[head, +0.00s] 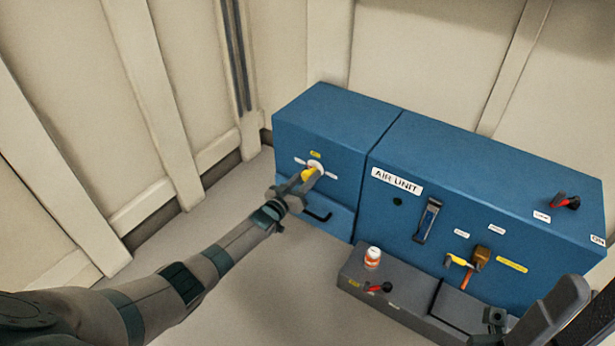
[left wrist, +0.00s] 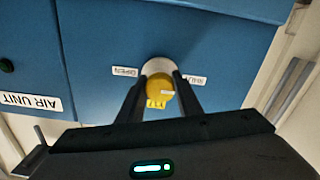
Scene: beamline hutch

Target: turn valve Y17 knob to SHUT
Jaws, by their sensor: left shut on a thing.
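The yellow knob (head: 308,174) sits on a white round base on the front of the left blue cabinet. My left gripper (head: 305,180) is shut on this knob, its fingers on either side. In the left wrist view, which is upside down, the yellow knob (left wrist: 160,87) shows between the two dark fingers (left wrist: 161,94). There the OPEN label (left wrist: 124,71) is left of the knob and the SHUT label (left wrist: 188,78) is right. The knob's setting is unclear.
A black handle (head: 318,214) is below the knob.

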